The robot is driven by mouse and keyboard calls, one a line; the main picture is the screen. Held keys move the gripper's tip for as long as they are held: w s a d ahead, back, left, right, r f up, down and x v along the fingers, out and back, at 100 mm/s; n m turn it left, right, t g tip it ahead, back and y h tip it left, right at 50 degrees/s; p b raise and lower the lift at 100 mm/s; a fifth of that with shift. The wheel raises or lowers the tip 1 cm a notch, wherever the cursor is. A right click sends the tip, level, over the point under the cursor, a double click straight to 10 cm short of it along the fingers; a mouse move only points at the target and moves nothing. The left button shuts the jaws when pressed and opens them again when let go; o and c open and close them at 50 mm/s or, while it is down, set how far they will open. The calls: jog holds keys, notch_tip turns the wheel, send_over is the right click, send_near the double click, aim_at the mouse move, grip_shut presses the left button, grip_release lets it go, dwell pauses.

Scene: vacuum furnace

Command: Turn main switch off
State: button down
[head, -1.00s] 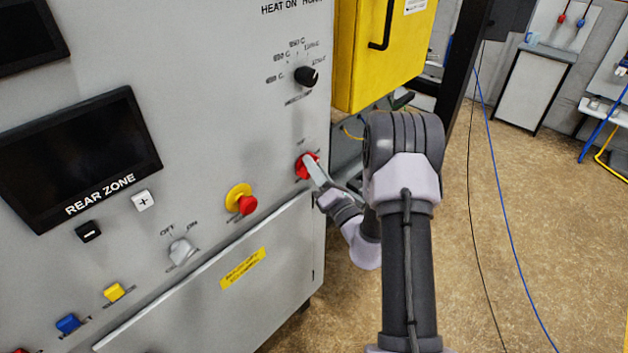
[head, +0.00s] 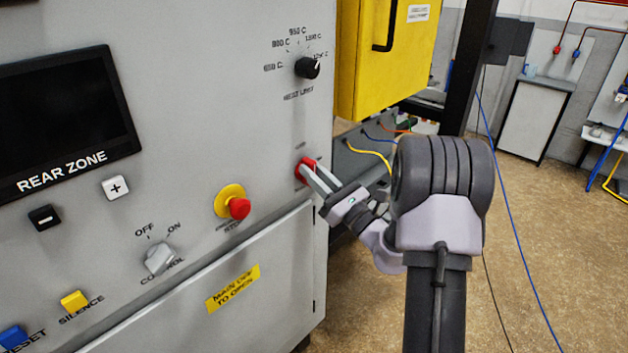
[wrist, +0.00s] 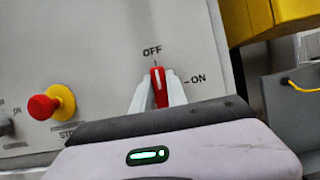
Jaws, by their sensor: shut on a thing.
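The main switch is a red rotary handle (wrist: 159,88) with a white line, near the right edge of the grey panel. In the wrist view its line points up toward the OFF label, and ON is to its right. In the head view the red switch (head: 304,168) is partly hidden by my gripper. My gripper (head: 313,175) is shut on the red handle, and its two fingers lie on either side of it in the wrist view (wrist: 157,95).
A red emergency stop (head: 239,207) on a yellow base sits left of the switch. A control knob (head: 160,259) is lower left, and a black heat-limit knob (head: 308,67) is above. A yellow cabinet (head: 362,60) stands at the right. Open floor lies to the right.

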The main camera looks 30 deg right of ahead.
jog(key=shift+r+n+y, duration=0.15)
jog(key=shift+n+y, duration=0.15)
jog(key=shift+n, duration=0.1)
jog(key=c, duration=1.3)
grip_release()
jog(key=b+v, duration=0.1)
jog(key=v, duration=1.6)
jog(key=shift+s+d, duration=0.1)
jog(key=shift+s, duration=0.15)
